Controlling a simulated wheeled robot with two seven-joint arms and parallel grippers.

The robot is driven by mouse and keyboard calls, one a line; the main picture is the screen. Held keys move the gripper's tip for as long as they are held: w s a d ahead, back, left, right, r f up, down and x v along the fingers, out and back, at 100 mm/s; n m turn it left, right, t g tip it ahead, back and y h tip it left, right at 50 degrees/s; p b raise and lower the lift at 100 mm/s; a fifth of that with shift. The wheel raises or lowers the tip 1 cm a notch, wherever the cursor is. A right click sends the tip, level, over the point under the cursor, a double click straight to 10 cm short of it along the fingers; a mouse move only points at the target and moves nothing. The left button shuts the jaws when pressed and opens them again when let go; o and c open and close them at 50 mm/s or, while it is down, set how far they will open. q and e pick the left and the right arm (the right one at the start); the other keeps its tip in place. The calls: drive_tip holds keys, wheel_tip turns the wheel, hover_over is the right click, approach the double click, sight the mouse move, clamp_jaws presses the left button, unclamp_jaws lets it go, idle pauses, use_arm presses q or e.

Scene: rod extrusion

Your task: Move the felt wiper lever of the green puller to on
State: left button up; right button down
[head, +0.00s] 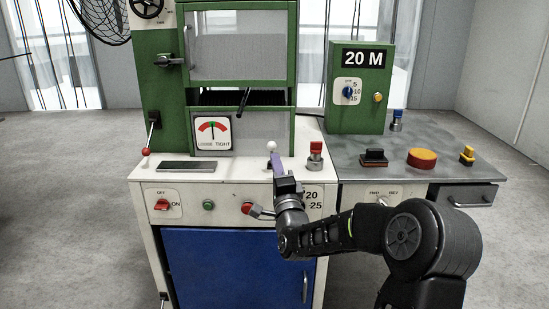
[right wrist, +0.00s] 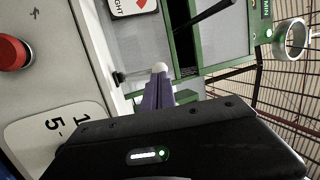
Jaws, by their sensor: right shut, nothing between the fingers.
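The green puller (head: 165,95) stands on a white cabinet with a blue door. A small lever with a white ball knob (head: 271,146) stands on the cabinet top, right of the loose/tight gauge; no label on it can be read. My right gripper (head: 275,160) is shut and empty, with its purple fingers at this lever. In the right wrist view the white ball (right wrist: 162,68) shows just beyond the fingertips (right wrist: 158,90); whether they touch cannot be told. The lever's stem is partly hidden in the head view. My left gripper is not in view.
A red-topped knob (head: 316,150) stands close right of my gripper. A black lever (head: 244,101) juts out above, and a red-ball lever (head: 148,138) is at the left. A grey bench (head: 440,150) with several controls and the 20 M green box (head: 360,110) adjoins at the right.

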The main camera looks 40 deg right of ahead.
sight(274, 143)
drive_tip(key=shift+x, duration=1.15)
drive_tip(key=shift+w+r+p, duration=0.1)
drive_tip(key=shift+r+p, duration=0.35)
drive_tip(key=shift+p, duration=0.25)
drive_tip(key=w+r+g+p, duration=0.1)
drive_tip(key=p, duration=0.2)
drive_tip(key=w+d+r+g+y+p, duration=0.1)
drive_tip(key=g+p, duration=0.1)
drive_tip(key=p, duration=0.2)
drive_tip(key=d+r+m+g+y+p, duration=0.1)
drive_tip(key=r+p, duration=0.1)
drive_tip(key=p, duration=0.2)
drive_tip(key=shift+w+r+g, duration=0.1)
drive_tip(key=shift+w+g, duration=0.2)
drive_tip(key=shift+w, duration=0.1)
drive_tip(key=w+d+g+p, duration=0.1)
drive_tip(key=p, duration=0.2)
drive_tip(key=w+d+g+y+p, duration=0.1)
drive_tip(key=w+p, duration=0.1)
drive_tip(key=p, duration=0.2)
drive_tip(key=w+d+g+y+p, duration=0.1)
drive_tip(key=p, duration=0.3)
drive_tip(key=shift+w+d+f+m, duration=0.3)
drive_tip(key=shift+d+f+m, duration=0.05)
drive_tip(key=shift+m, duration=0.05)
